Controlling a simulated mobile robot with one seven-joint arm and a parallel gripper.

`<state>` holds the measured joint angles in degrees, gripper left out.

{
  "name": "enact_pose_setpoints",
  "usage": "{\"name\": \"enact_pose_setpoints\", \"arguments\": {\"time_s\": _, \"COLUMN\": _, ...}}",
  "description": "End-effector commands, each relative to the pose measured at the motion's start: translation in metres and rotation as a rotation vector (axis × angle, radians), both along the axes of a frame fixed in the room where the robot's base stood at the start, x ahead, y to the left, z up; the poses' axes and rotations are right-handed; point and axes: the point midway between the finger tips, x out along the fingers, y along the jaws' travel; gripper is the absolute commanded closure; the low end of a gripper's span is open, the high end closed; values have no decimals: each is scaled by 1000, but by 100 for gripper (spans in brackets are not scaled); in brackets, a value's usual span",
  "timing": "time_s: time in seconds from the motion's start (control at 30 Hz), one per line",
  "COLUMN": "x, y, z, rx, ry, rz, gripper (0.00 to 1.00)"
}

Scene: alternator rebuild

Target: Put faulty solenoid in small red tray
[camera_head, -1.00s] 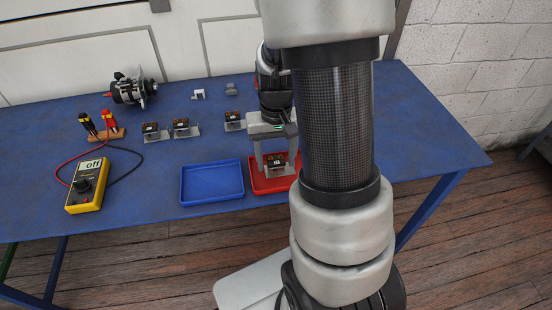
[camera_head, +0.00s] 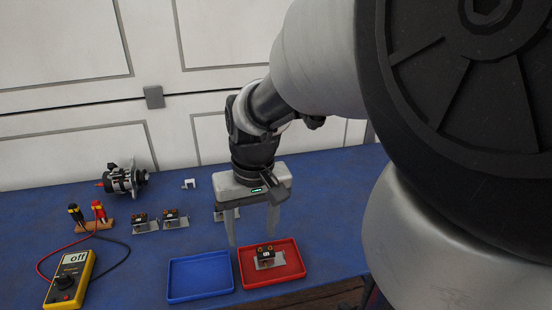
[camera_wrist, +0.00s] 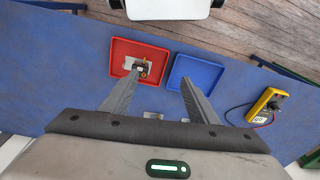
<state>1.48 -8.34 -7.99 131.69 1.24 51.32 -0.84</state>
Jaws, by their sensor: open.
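A solenoid (camera_head: 267,256) on a metal bracket sits inside the small red tray (camera_head: 297,269) at the table's front edge. The solenoid (camera_wrist: 137,68) and the red tray (camera_wrist: 120,44) also show in the wrist view. My gripper (camera_head: 253,244) is open and empty, raised above and behind the red tray, with its fingers pointing down. In the wrist view its two fingers (camera_wrist: 160,74) are spread wide apart with nothing between them. Two similar solenoids (camera_head: 140,222) (camera_head: 172,218) stand on brackets at the left, and another is partly hidden behind my gripper.
An empty blue tray (camera_head: 201,292) lies left of the red one. A yellow multimeter (camera_head: 68,283) reading "off" and its probes (camera_head: 88,215) are at the left. An alternator (camera_head: 122,180) and a small light part (camera_head: 189,184) stand toward the back.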

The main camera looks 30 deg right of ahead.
Motion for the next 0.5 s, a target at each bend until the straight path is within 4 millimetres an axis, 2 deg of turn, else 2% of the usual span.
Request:
{"name": "enact_pose_setpoints", "arguments": {"time_s": 0.03, "x": -7, "y": 14, "z": 56, "rx": -12, "ry": -184, "rz": 42, "gripper": 46}}
{"name": "enact_pose_setpoints", "arguments": {"time_s": 0.1, "x": -23, "y": 26, "z": 70, "rx": -24, "ry": -248, "rz": 78, "gripper": 46}}
{"name": "enact_pose_setpoints", "arguments": {"time_s": 0.3, "x": -57, "y": 43, "z": 89, "rx": -61, "ry": -371, "rz": 139, "gripper": 46}}
{"name": "enact_pose_setpoints", "arguments": {"time_s": 0.5, "x": -65, "y": 47, "z": 93, "rx": -74, "ry": -403, "rz": 151, "gripper": 46}}
